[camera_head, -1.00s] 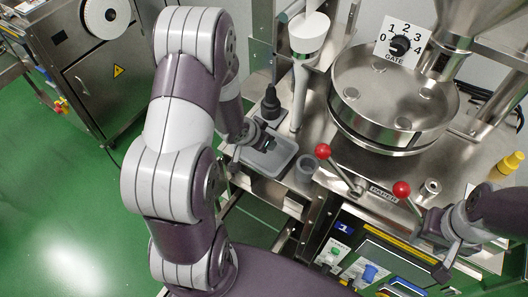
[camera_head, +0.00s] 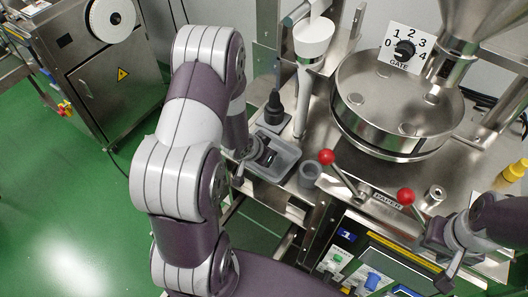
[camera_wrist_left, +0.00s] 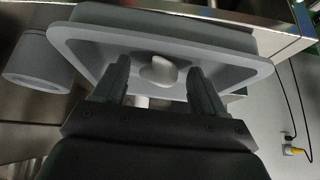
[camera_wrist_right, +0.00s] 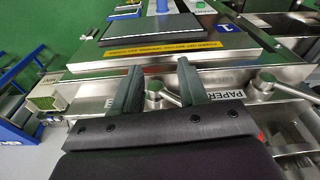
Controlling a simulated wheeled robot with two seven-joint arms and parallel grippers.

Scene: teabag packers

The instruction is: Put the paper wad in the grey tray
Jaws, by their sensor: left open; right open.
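The grey tray (camera_head: 287,168) sits on the steel machine's ledge; in the left wrist view its rim (camera_wrist_left: 250,76) runs around the picture's upper middle. A small whitish, rounded paper wad (camera_wrist_left: 158,72) shows inside the tray's outline, between my left gripper's fingertips. Whether it rests on the tray floor I cannot tell. My left gripper (camera_head: 264,158) is over the tray; in its wrist view the fingers (camera_wrist_left: 158,78) are apart, with gaps beside the wad. The wad is not discernible in the head view. My right gripper (camera_head: 446,280) is open and empty by the machine's front panel.
A grey cup (camera_head: 309,174) stands right of the tray, and a black-topped tool (camera_head: 273,108) behind it. Two red-knobbed levers (camera_head: 326,157) (camera_head: 405,196) stick up farther right. A large steel bowl (camera_head: 398,105) stands behind them.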

